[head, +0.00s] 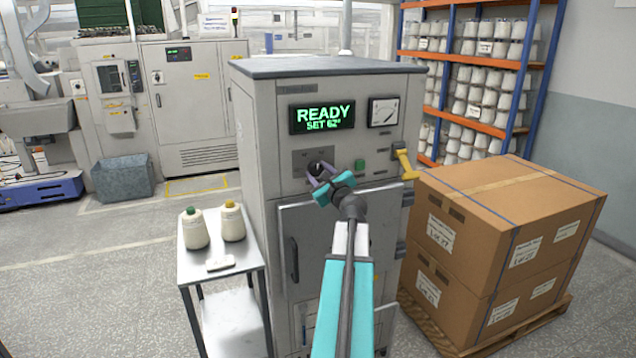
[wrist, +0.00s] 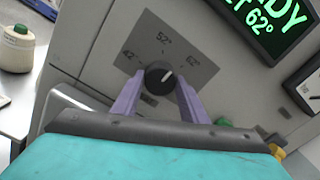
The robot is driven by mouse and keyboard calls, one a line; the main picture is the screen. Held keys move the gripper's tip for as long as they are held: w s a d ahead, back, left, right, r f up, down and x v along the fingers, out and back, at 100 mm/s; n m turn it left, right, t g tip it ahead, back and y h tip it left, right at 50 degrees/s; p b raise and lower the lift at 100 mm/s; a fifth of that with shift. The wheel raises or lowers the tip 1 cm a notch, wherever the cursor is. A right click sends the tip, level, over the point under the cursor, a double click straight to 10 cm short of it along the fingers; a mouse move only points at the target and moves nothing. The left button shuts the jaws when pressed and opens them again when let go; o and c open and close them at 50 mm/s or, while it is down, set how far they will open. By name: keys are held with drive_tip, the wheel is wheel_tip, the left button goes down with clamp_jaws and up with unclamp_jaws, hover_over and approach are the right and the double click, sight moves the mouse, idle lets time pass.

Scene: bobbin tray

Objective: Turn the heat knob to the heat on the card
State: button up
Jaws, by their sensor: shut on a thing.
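The dark round heat knob (head: 316,168) is on the front of the grey cabinet (head: 262,150). In the wrist view the knob (wrist: 155,82) sits below the marks 42°, 52° and 62°, and its white pointer line aims up and right, toward the 62° mark. My gripper (head: 319,178) has its purple fingers on either side of the knob, shut on it; the fingers also show in the wrist view (wrist: 158,88). The green display (head: 322,117) reads READY, SET 62°. I cannot make out a heat value on any card.
A green button (head: 360,165) and a yellow lever (head: 405,165) are to the right of the knob. A side cart (head: 190,272) with two yarn cones stands at the left, and stacked cartons (head: 480,235) stand at the right.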

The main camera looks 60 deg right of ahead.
drive_tip(key=n+b, duration=0.4)
drive_tip(key=shift+f+b, duration=0.1)
drive_tip(key=shift+b, duration=0.25)
drive_tip(key=n+b, duration=0.5)
drive_tip(key=b, duration=0.1)
drive_tip(key=shift+d, duration=0.1)
drive_tip(key=n+b, duration=0.2)
drive_tip(key=b, duration=0.1)
drive_tip(key=n+b, duration=0.3)
drive_tip(key=shift+r+n+b, duration=0.2)
drive_tip(key=shift+n+b, duration=0.1)
drive_tip(key=shift+b, duration=0.05)
drive_tip(key=n+b, duration=0.3)
drive_tip(key=shift+r+n+b, duration=0.25)
drive_tip(key=shift+n+b, duration=0.05)
drive_tip(key=o, duration=1)
drive_tip(key=shift+o, duration=0.2)
drive_tip(key=shift+f, duration=0.1)
